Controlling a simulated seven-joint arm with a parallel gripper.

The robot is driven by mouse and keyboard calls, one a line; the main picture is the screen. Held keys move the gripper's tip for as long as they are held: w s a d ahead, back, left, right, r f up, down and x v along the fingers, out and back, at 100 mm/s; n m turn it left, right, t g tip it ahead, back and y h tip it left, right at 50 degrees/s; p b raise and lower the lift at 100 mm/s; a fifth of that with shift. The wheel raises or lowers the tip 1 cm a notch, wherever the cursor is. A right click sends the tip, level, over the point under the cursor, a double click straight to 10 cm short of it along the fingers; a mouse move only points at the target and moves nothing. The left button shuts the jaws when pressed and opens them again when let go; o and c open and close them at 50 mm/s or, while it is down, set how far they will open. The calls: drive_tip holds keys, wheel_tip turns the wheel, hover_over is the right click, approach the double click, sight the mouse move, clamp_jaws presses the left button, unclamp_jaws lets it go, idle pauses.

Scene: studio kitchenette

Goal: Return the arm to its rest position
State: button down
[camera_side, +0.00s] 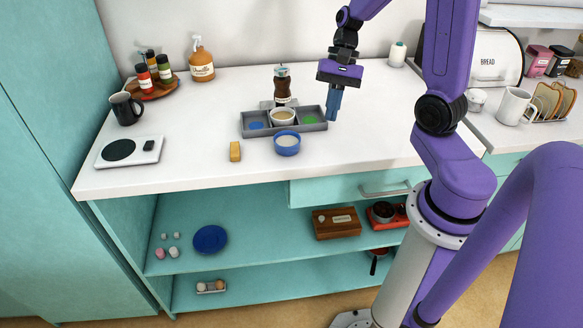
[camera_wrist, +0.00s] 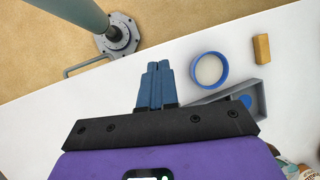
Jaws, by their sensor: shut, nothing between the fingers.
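My gripper (camera_side: 332,117) points down above the white counter, with its blue fingers shut and nothing between them. In the side view its fingertips are just right of the grey divided tray (camera_side: 314,127). The wrist view shows the two blue fingers (camera_wrist: 158,66) side by side and touching. My purple arm reaches over the counter from the right. Whether the fingertips touch the counter or hover above it is hard to tell.
The tray holds a white bowl (camera_side: 282,116); a dark bottle (camera_side: 282,88) stands behind it. A blue-rimmed bowl (camera_side: 287,144) and a yellow block (camera_side: 235,151) are in front. A mug (camera_side: 513,105) stands right. Counter right of the gripper is clear.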

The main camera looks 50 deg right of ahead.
drive_tip(key=s+a+r+n+h, duration=0.1)
drive_tip(key=s+a+n+h, duration=0.1)
drive_tip(key=s+a+n, duration=0.4)
drive_tip(key=s+a+r+n+t+h, duration=0.1)
drive_tip(key=s+a+n, duration=0.5)
drive_tip(key=n, duration=1.1)
drive_tip(key=s+h, duration=0.1)
drive_tip(key=s, duration=0.2)
drive_tip(key=shift+a+r+t+h, duration=0.25)
drive_tip(key=shift+r+t+h, duration=0.05)
drive_tip(key=shift+h, duration=0.1)
